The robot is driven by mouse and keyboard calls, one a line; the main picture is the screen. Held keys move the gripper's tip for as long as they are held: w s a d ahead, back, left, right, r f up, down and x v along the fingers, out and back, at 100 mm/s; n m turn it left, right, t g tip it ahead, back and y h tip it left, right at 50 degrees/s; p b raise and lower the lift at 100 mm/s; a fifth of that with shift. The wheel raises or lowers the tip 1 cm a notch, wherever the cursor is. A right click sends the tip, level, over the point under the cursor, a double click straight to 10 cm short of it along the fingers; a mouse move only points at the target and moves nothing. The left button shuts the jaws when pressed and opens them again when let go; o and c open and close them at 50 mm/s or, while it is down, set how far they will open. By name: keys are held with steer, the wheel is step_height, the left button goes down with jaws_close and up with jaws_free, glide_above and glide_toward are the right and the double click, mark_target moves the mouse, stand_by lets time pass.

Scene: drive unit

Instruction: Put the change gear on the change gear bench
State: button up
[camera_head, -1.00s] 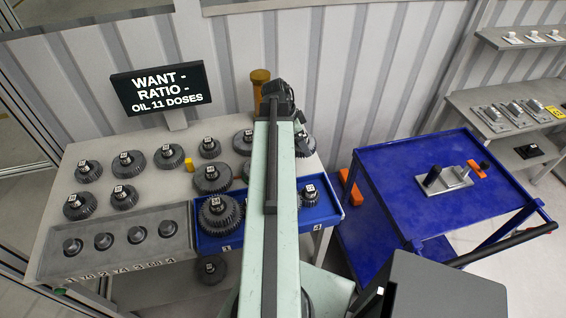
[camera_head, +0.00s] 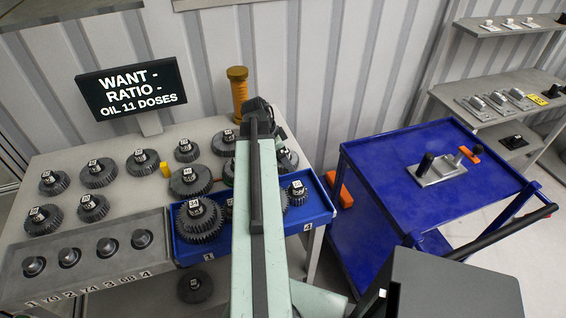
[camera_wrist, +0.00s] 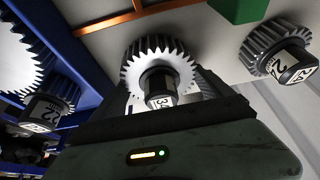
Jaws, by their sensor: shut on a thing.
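The change gear bench (camera_head: 130,205) is a light grey table at the left in the head view, with several dark toothed gears standing on it. In the wrist view my gripper (camera_wrist: 160,95) is shut on a toothed change gear (camera_wrist: 160,58), its dark hub bearing a white label that seems to read 34. In the head view my own arm covers most of the gripper. Part of a dark gear (camera_head: 288,159) with a pale tag shows just right of the arm tip, over the bench's back right. Whether the held gear touches the bench cannot be told.
A blue tray (camera_head: 190,254) with gears lies at the bench's front right. A grey block (camera_head: 30,287) with several posts is front left. A sign (camera_head: 131,90) and a yellow cylinder (camera_head: 238,95) stand behind. A blue cart (camera_head: 400,165) is at the right.

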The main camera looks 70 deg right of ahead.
steer(key=shift+r, duration=0.1)
steer(key=o, duration=1.8)
steer(key=shift+a+r+p, duration=0.1)
steer(key=shift+r+p, duration=0.3)
steer(key=shift+p, duration=0.1)
steer(key=p+v, duration=1)
steer(key=v, duration=0.1)
steer(key=shift+w, duration=0.15)
